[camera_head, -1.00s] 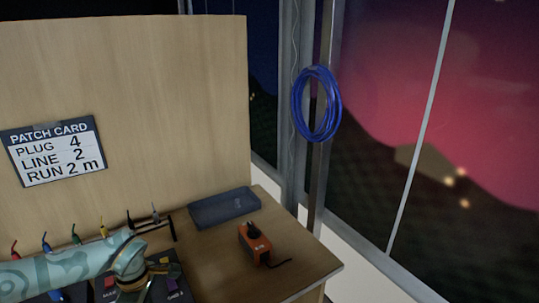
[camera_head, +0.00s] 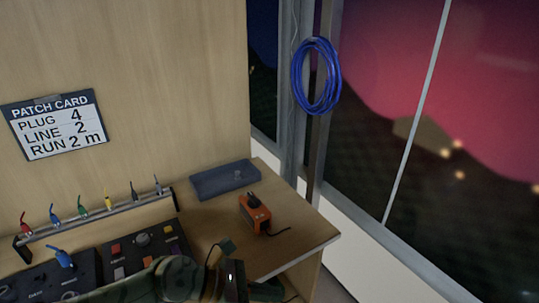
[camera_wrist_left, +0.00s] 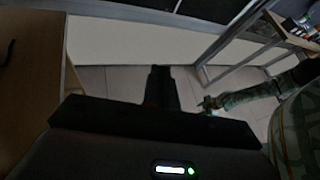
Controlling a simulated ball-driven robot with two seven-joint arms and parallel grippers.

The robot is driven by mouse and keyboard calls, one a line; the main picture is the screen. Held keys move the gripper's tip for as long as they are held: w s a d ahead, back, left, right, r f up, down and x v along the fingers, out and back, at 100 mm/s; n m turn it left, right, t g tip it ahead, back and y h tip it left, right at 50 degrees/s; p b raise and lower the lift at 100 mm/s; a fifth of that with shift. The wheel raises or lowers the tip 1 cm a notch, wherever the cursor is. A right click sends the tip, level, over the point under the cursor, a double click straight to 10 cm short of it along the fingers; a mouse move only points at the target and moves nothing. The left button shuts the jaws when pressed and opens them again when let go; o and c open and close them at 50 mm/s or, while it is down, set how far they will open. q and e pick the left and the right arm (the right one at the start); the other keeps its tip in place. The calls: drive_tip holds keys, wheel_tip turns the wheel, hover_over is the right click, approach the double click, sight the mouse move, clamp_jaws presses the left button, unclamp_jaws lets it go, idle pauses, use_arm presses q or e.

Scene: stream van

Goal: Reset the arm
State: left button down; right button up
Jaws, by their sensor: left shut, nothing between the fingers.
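My left arm comes in low along the bottom of the head view. My left gripper (camera_head: 266,290) is at the desk's front edge, partly cut off by the frame. In the left wrist view its fingers (camera_wrist_left: 160,86) are together with nothing between them, over the floor beside the desk. My right arm shows small at the right of the left wrist view, with its gripper (camera_wrist_left: 209,103) too small and dark to read.
Patch panels (camera_head: 130,252) and a plug rack (camera_head: 100,222) with several coloured plugs fill the desk's left. A blue plug (camera_head: 62,258) stands in a panel. A blue cable coil (camera_head: 317,77) hangs on the post.

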use_arm(q)
wheel_tip(320, 180, up, 12)
drive_tip(key=w+d+n+t+h, duration=0.15)
drive_tip(key=n+t+h, duration=0.25)
drive_tip(key=n+t, duration=0.65)
drive_tip(key=w+a+f+n+t+y, duration=0.15)
drive_tip(key=a+n+t+y, duration=0.55)
drive_tip(key=a+n+y, duration=0.85)
drive_tip(key=s+a+f+n+g+y, duration=0.6)
drive_tip(key=s+a+f+n+g, duration=0.6)
drive_tip(key=s+a+f+n, duration=0.4)
drive_tip(key=s+d+f+n+g+h, duration=0.1)
drive_tip(key=s+d+f, duration=0.1)
drive_tip(key=f, duration=0.7)
drive_tip(key=s+d+f+g+h, duration=0.1)
drive_tip(key=s+d+f, duration=0.1)
drive_tip(key=f, duration=0.7)
drive_tip(key=s+d+f+n+g+h, duration=0.1)
drive_tip(key=s+f+g, duration=0.15)
drive_tip(key=f, duration=0.75)
drive_tip(key=s+f+n+g, duration=0.1)
drive_tip(key=s+f, duration=0.6)
drive_tip(key=s, duration=0.2)
drive_tip(key=s+f+n+h+b, duration=0.1)
drive_tip(key=s+f+n, duration=0.1)
drive_tip(key=s+f, duration=0.4)
drive_tip(key=s, duration=0.3)
drive_tip(key=shift+s+f+g, duration=0.35)
drive_tip(key=shift+g, duration=0.05)
